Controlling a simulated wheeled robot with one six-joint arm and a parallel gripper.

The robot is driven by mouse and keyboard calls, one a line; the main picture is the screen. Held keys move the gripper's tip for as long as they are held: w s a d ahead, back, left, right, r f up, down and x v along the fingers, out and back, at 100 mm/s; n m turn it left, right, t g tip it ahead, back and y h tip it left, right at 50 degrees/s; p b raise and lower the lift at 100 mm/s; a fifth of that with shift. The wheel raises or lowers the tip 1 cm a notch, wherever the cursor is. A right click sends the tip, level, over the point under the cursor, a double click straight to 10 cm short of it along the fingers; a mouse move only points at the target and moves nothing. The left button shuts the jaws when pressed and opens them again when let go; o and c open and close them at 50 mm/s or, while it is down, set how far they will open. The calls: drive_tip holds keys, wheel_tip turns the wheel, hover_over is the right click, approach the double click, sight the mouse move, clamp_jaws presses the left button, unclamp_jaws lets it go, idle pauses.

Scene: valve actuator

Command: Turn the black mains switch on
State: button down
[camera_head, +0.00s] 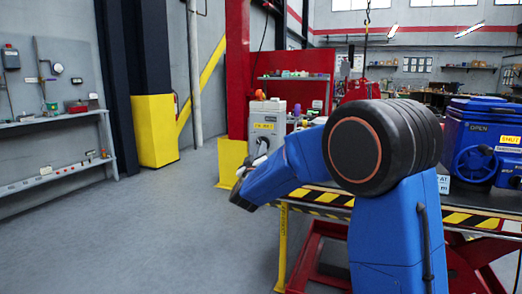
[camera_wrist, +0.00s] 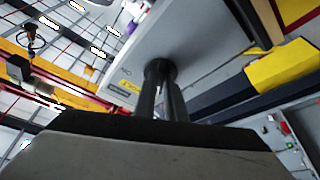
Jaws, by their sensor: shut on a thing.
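A light grey box (camera_head: 268,112) with a yellow label stands at the near end of the workbench in the head view. Its pale face (camera_wrist: 205,45) fills the upper middle of the wrist view. The black mains switch (camera_wrist: 159,68) is a round dark knob on that face. My gripper (camera_wrist: 162,88) reaches up to it with its dark fingers shut on the switch. In the head view my gripper (camera_head: 262,148) is at the front of the box, partly hidden by my arm. The switch's pointer position cannot be made out.
A workbench with a striped yellow-black edge (camera_head: 325,198) stands under the box. A blue valve unit (camera_head: 478,140) with a handwheel is on its right. A yellow post guard (camera_head: 155,130) and a wall shelf (camera_head: 55,117) stand left. The floor between is clear.

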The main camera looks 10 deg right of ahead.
drive_tip(key=shift+w+a+m+g+h, duration=0.2)
drive_tip(key=shift+m+g+h, duration=1.05)
drive_tip(key=shift+m, duration=2.2)
drive_tip(key=shift+w+a+m+g+h, duration=0.2)
drive_tip(key=shift+m+g+h, duration=1)
drive_tip(key=shift+m, duration=2.3)
drive_tip(key=shift+w+a+m+g+h, duration=0.2)
drive_tip(key=shift+m+g+h, duration=1)
drive_tip(key=shift+m, duration=2.25)
drive_tip(key=shift+s+t+h, duration=0.15)
drive_tip(key=shift+t+h, duration=0.1)
drive_tip(key=shift+t, duration=0.1)
drive_tip(key=c, duration=1.8)
unclamp_jaws()
drive_tip(key=shift+s+a, duration=0.1)
drive_tip(key=shift+a, duration=0.05)
drive_tip(key=v, duration=1.7)
drive_tip(key=shift+a+f, duration=0.1)
drive_tip(key=shift+f, duration=0.05)
